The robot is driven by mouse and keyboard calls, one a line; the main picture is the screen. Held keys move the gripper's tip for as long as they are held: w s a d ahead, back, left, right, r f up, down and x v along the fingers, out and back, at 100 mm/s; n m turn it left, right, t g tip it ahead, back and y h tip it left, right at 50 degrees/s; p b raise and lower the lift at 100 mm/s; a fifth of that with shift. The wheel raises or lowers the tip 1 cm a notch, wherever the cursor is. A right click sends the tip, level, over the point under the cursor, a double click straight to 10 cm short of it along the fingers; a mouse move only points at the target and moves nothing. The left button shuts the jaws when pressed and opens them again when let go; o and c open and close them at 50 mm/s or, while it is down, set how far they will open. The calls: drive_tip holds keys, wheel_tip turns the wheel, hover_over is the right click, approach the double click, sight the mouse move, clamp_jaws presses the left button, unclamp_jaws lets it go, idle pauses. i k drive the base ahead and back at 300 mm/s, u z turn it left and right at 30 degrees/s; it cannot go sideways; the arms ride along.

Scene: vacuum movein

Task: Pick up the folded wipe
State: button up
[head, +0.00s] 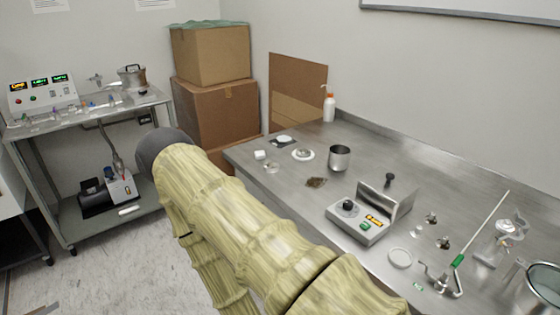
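A small white block-like thing (260,155) lies near the left end of the steel bench (330,246); it looks like the folded wipe, but it is too small to be sure. A flat white piece (284,139) on a dark square lies just behind it. My arm, in a yellowish ribbed cover, crosses the front of the view from the lower right to a dark rounded joint at the left. Another part of it runs down below. My gripper does not show, and nothing is seen touching the white block.
A white ring-shaped part (303,154), a metal cup (340,158) and a control box (362,218) stand on the bench. Glassware and metal fittings crowd its right end. Cardboard boxes (210,110) stand behind its left end. A loaded cart (75,130) stands at left.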

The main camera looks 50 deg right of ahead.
sight(259, 155)
drive_tip(key=k, duration=0.1)
drive_tip(key=z, duration=0.9)
